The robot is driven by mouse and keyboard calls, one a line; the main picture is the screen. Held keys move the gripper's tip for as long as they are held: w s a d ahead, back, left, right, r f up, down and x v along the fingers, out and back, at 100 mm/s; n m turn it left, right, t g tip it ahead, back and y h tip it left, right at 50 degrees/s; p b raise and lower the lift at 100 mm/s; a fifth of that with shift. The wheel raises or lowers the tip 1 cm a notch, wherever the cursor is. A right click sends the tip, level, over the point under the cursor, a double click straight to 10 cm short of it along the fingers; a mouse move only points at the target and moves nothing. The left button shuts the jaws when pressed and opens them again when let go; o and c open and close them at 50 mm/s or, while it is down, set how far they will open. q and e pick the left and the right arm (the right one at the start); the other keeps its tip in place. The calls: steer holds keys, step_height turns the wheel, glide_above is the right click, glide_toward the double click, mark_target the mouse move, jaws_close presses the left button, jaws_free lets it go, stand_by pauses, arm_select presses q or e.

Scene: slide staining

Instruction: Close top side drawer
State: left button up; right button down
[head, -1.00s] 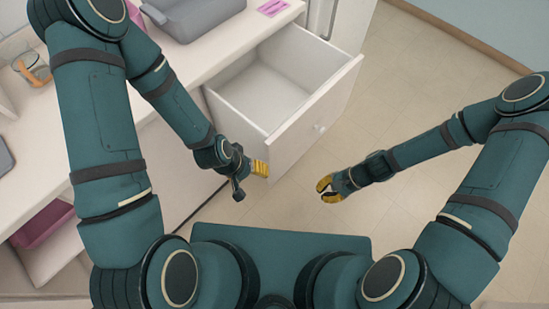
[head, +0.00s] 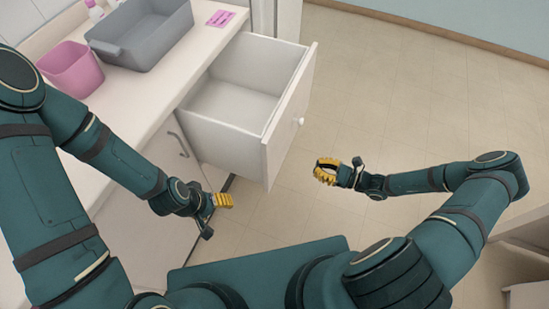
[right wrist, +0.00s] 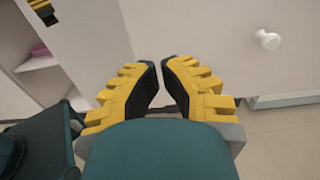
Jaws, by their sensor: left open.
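The top side drawer (head: 285,125) is pulled far out of the white cabinet and looks empty inside. Its front panel has a round white knob (head: 300,121), which also shows at the upper right of the right wrist view (right wrist: 267,40). My right gripper (head: 326,170) is in front of the drawer, to the right of its front panel and apart from it. Its yellow fingers hold nothing, with a narrow gap between the tips (right wrist: 160,65). My left gripper (head: 222,201) is open and empty, low beside the cabinet, left of the drawer front.
The white counter (head: 150,105) carries a grey bin (head: 140,35), a pink container (head: 70,70), pink strips (head: 220,18) and bottles (head: 95,10). The tiled floor (head: 420,100) right of the drawer is clear. White furniture (head: 525,225) stands at the right edge.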

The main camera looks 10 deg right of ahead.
mark_target(275, 151)
arm_select(q)
steer(key=shift+w+f+b, duration=0.15)
steer(key=shift+f+b, duration=0.6)
steer(key=shift+f, duration=0.05)
arm_select(e)
steer(key=x, duration=1.3)
steer(key=shift+w+a+r, duration=0.1)
steer(key=shift+w+a, duration=0.1)
steer(key=shift+w, duration=0.25)
